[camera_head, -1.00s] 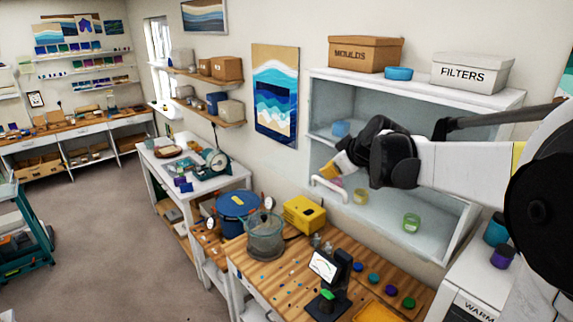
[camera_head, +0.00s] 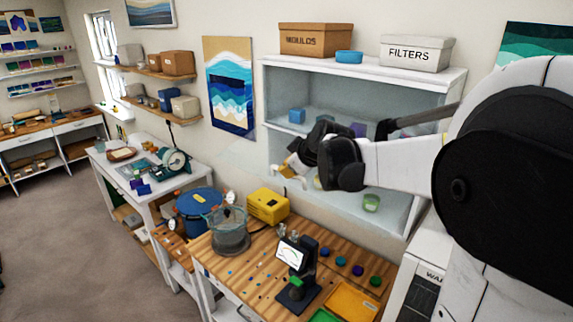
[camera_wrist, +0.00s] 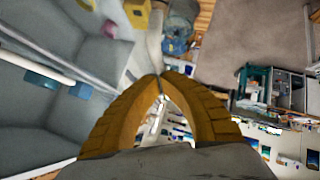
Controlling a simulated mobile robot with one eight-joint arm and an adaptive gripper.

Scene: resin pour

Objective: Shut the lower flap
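The white wall cabinet (camera_head: 452,80) has an upper and a lower compartment, and both look open at the front. A white bar handle (camera_head: 287,174) shows at the lower left of the cabinet. A faint, see-through panel seems to go with it, but its outline and angle are hard to make out. My gripper (camera_head: 290,165) is just above and beside this handle in the head view; I cannot tell whether they touch. In the wrist view, the yellow fingers of my gripper (camera_wrist: 160,78) meet at the tips, with nothing clearly held. My arm hides part of the lower compartment.
Below are a yellow box (camera_head: 268,205), a clear pot (camera_head: 230,235) and a small screen stand (camera_head: 292,255) on the wooden bench. The floor at left is clear.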

